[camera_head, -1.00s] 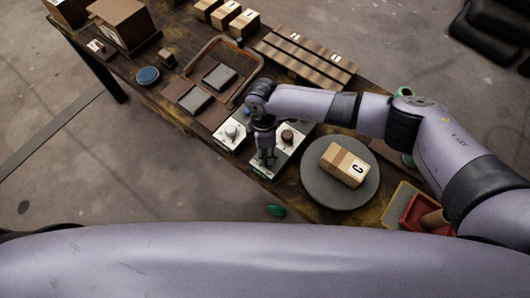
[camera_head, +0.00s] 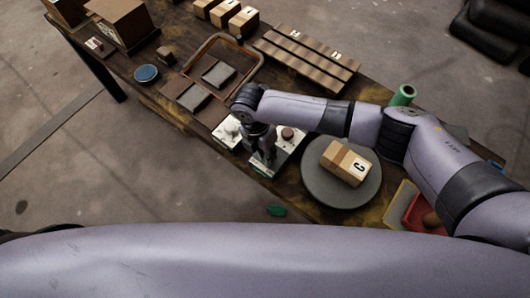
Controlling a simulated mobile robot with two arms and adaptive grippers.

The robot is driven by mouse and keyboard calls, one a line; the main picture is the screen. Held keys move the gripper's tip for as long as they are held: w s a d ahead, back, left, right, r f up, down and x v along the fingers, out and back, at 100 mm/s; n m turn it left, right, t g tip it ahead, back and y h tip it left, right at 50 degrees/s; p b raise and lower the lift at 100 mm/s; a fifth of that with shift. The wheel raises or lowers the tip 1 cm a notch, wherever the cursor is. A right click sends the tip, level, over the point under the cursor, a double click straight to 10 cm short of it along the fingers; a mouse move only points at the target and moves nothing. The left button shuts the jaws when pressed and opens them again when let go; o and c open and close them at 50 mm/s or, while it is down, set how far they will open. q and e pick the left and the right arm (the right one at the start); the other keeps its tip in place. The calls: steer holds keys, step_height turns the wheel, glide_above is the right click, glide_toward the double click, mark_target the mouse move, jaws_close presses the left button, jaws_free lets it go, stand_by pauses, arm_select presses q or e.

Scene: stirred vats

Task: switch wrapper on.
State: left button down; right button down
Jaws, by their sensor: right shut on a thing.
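The wrapper appears as a round grey turntable (camera_head: 318,192) on the table, with a tan carton (camera_head: 346,164) marked with a letter on top. Left of it lies a white control plate (camera_head: 293,147) with a brown knob (camera_head: 287,133). My left gripper is out of view.
A brown-rimmed tray (camera_head: 252,68) and grey pads lie behind the plates. A slatted rack (camera_head: 307,60) and several cartons stand at the back. A green roll (camera_head: 402,95) and a red bin (camera_head: 424,214) are at right. A green item (camera_head: 276,210) shows by the near edge.

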steer(key=n, duration=0.4)
steer(key=shift+s+d+n+t, duration=0.1)
steer(key=shift+d+n+t, duration=0.1)
steer(key=shift+n+t, duration=0.15)
steer(key=shift+d+n+t+p, duration=0.2)
steer(key=shift+n+t+p, duration=0.2)
steer(key=shift+n, duration=1.35)
steer(key=c, duration=1.6)
jaws_free()
steer(key=r, duration=0.4)
steer(key=a+r, duration=0.1)
steer(key=r, duration=0.3)
steer(key=a+r, duration=0.1)
steer(key=r, duration=0.2)
steer(key=shift+s+a+r, duration=0.2)
steer(key=shift+s+r, duration=0.05)
steer(key=shift+r, duration=0.15)
